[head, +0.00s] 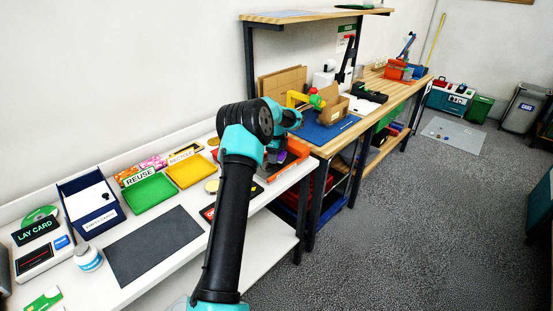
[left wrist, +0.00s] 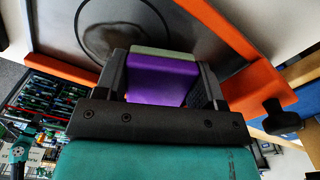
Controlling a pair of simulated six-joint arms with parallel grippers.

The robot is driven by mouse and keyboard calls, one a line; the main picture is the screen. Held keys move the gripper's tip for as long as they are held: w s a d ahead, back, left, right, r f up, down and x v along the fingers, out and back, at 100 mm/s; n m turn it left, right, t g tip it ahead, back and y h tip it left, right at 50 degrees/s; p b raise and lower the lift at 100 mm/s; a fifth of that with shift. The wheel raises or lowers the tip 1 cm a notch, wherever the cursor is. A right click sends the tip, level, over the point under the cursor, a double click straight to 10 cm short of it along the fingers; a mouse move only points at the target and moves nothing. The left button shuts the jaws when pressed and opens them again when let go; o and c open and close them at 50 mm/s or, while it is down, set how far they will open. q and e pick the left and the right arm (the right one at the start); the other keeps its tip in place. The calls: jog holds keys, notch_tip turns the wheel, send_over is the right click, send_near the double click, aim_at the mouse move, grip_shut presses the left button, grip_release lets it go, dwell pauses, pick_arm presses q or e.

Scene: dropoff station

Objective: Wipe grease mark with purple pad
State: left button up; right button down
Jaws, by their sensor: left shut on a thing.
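My left gripper (left wrist: 160,85) is shut on the purple pad (left wrist: 160,73), which has a pale green layer along its far side. In the left wrist view the pad is between the two dark fingers, over a grey surface (left wrist: 215,40) with orange rims. Whether the pad touches the surface is unclear. My right gripper is not in view.
On the white counter are a green tray (head: 150,190), a yellow tray (head: 191,171), a dark mat (head: 153,245), a blue box (head: 92,208) and a white jar (head: 88,257). A wooden bench with a cardboard box (head: 333,109) stands beyond the orange-edged tray.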

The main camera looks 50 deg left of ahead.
pick_arm(q)
jog(key=shift+r, duration=3.3)
jog(key=n, duration=0.4)
jog(key=shift+n, duration=0.3)
jog(key=n, duration=0.4)
jog(key=shift+f, duration=0.1)
